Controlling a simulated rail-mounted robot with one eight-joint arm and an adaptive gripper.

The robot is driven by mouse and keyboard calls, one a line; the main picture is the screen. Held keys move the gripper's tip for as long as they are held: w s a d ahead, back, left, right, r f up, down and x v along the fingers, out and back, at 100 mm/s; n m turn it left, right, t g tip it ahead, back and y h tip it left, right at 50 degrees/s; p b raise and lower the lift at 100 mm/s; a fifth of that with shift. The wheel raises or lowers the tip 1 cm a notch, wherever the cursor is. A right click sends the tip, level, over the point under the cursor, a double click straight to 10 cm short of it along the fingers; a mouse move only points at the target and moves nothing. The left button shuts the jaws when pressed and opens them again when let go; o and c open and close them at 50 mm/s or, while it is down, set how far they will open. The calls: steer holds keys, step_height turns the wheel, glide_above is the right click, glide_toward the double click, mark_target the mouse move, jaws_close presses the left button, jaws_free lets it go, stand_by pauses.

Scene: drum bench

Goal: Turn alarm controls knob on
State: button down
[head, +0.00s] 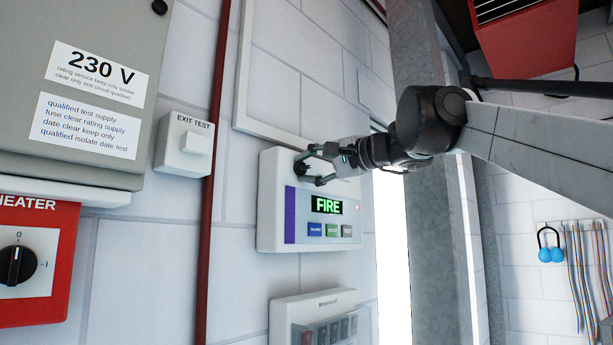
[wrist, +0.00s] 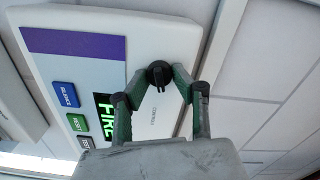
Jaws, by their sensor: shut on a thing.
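The alarm panel (head: 268,205) is a white wall box with a purple strip, a green FIRE display (head: 327,205) and several small buttons. Its black round controls knob (wrist: 159,73) sits on the panel face, with a small printed label beside it in the wrist view. My gripper (head: 310,168) reaches the upper part of the panel from the right. In the wrist view its two fingers close on the knob from both sides. The knob's pointer ridge shows between the fingertips. In the head view the fingers mostly hide the knob.
A white EXIT TEST switch (head: 184,146) and a red pipe (head: 216,130) are left of the panel. A red heater box with a black knob (head: 17,265) is at far left. Another box (head: 300,304) is below. A grey column (head: 425,250) stands close on the right.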

steer(key=shift+m, duration=1.7)
steer(key=c, duration=1.4)
jaws_free()
steer(key=shift+c, duration=0.2)
steer(key=v, duration=1.2)
